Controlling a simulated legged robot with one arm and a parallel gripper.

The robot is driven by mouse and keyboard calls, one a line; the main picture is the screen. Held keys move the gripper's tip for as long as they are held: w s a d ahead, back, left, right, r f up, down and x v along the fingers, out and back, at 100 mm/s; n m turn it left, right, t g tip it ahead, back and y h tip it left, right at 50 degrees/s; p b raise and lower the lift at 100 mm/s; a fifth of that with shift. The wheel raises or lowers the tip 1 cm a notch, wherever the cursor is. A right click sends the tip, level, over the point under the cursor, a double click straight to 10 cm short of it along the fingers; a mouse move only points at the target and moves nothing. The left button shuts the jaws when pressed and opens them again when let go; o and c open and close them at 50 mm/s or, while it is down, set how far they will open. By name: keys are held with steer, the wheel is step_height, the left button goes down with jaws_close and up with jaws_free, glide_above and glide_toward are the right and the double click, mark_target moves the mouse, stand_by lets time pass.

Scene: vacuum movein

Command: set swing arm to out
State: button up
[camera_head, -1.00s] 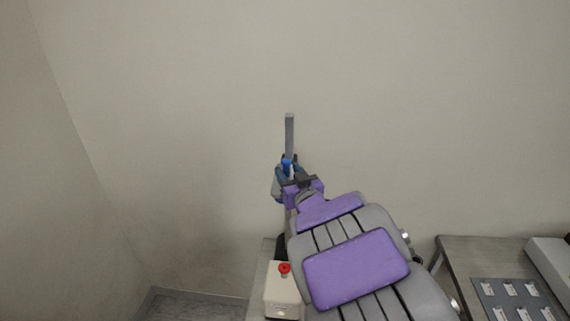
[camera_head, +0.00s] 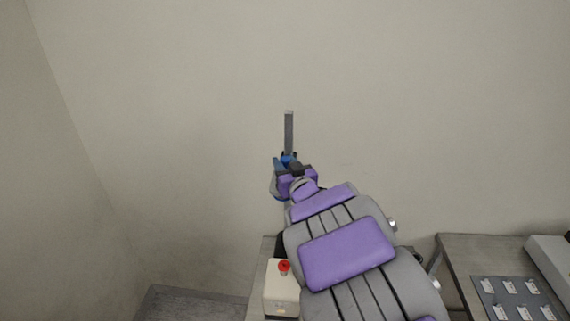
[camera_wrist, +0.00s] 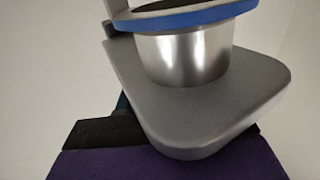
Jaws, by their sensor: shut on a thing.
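The swing arm shows as a grey bar (camera_head: 289,133) standing up in the head view against the wall. In the wrist view its rounded grey plate (camera_wrist: 195,110) fills the middle, with a shiny metal cylinder (camera_wrist: 180,58) on it and a blue ring (camera_wrist: 185,18) around the cylinder's top. My gripper (camera_head: 289,162) is at the bar's lower end in the head view. It is shut on the swing arm, with dark finger parts beside and under the plate in the wrist view. The exact contact is hidden.
A pale box with a red button (camera_head: 284,267) stands left of my arm. A table (camera_head: 452,262) at the right carries a grey panel with several small white pieces (camera_head: 515,298) and a pale box. Plain walls lie behind and left.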

jaws_close()
